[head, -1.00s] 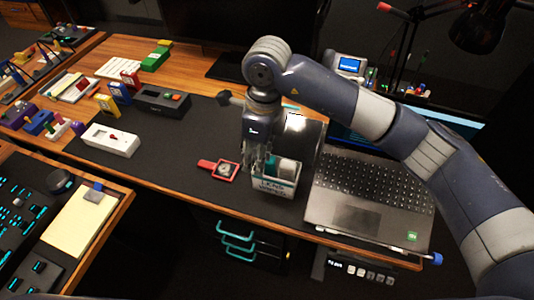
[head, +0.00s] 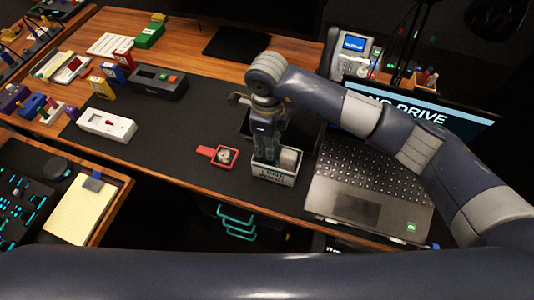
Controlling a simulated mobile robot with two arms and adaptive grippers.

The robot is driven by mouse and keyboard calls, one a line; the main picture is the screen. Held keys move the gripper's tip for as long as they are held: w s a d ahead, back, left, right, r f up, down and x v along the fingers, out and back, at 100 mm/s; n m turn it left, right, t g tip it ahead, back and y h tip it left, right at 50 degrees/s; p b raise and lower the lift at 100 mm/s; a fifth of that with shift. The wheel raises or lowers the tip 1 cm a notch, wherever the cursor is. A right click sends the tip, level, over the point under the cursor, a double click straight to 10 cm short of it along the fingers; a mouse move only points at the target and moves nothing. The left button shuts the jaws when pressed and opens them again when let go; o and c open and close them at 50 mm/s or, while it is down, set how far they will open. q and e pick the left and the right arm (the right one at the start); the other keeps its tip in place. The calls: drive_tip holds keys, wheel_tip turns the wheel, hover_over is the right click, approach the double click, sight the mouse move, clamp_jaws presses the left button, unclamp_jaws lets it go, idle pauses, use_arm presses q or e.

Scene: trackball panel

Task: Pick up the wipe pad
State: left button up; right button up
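A small white box (head: 272,178) with lettering that seems to read lens wipes stands on the dark desk mat, left of the laptop. A pale rounded item (head: 291,157), possibly the wipe pad, shows in the box's right part. My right gripper (head: 265,158) reaches down into or just over the left part of the box. Its fingertips are small and dark here, so I cannot tell whether they are open or hold anything. My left gripper is not in view.
A red-framed item with a round dial (head: 224,156) lies just left of the box. The open laptop (head: 350,207) is close on the right. A white device (head: 106,125) and a black box (head: 158,83) stand farther left. The mat (head: 170,140) between is clear.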

drive_tip(key=shift+f, duration=1.05)
drive_tip(key=c, duration=0.4)
drive_tip(key=shift+c, duration=0.2)
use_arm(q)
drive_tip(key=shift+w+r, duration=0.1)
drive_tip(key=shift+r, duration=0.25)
